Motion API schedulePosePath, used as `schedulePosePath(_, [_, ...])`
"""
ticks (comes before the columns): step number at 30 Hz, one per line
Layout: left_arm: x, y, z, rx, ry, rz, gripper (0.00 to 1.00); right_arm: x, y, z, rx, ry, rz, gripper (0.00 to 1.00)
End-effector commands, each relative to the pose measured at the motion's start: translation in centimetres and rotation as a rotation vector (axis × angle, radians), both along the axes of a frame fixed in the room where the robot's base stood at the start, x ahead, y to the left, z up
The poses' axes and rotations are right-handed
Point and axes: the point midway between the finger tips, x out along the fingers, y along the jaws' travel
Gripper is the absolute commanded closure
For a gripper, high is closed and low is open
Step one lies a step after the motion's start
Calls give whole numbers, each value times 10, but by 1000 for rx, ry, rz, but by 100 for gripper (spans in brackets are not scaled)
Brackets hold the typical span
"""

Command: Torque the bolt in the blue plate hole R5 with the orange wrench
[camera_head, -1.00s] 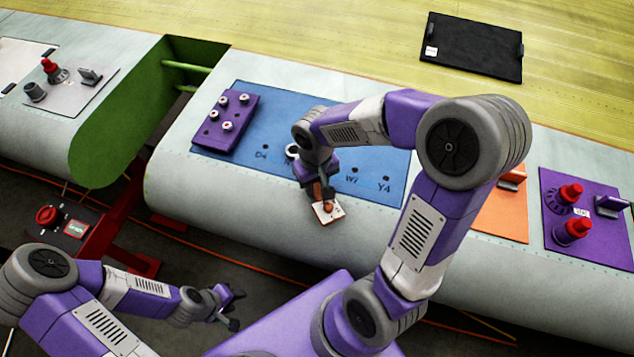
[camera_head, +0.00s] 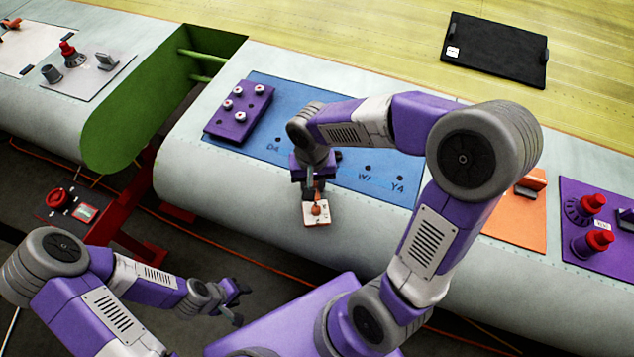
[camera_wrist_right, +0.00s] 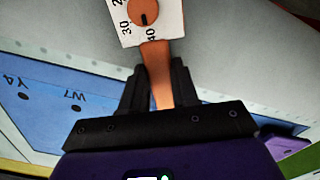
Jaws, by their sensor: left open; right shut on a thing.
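The blue plate (camera_head: 285,100) lies on the pale wing surface, with labels D4, W7 and Y4 readable. It also shows in the right wrist view (camera_wrist_right: 50,100). Hole R5 and its bolt cannot be made out; my right arm covers the plate's middle. My right gripper (camera_head: 315,190) is shut on the orange wrench (camera_wrist_right: 158,72), just off the plate's near edge. The wrench carries a white dial card (camera_head: 317,214) with numbers, which also shows in the right wrist view (camera_wrist_right: 147,22). My left gripper (camera_head: 240,302) is open and empty, low in front of the wing.
A purple block (camera_head: 238,113) with several white-and-red pieces sits on the plate's left end. An orange plate (camera_head: 520,225) and a purple plate with red-topped parts (camera_head: 575,215) lie to the right. A green-sided gap (camera_head: 150,110) splits the wing. A black tray (camera_head: 495,50) lies behind.

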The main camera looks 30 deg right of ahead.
Motion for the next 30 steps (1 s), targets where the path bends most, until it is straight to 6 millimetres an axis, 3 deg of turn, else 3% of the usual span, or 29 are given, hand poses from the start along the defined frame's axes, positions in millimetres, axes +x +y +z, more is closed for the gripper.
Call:
schedulePosePath(6, [0,0,-8,0,0,0,57,6,13,-1,0,-2,-100,100])
schedulePosePath(20, [0,0,-9,0,0,0,57,8,17,0,1,-1,-138,100])
schedulePosePath(30, [0,0,-18,0,0,0,57,19,35,-1,1,-1,-290,100])
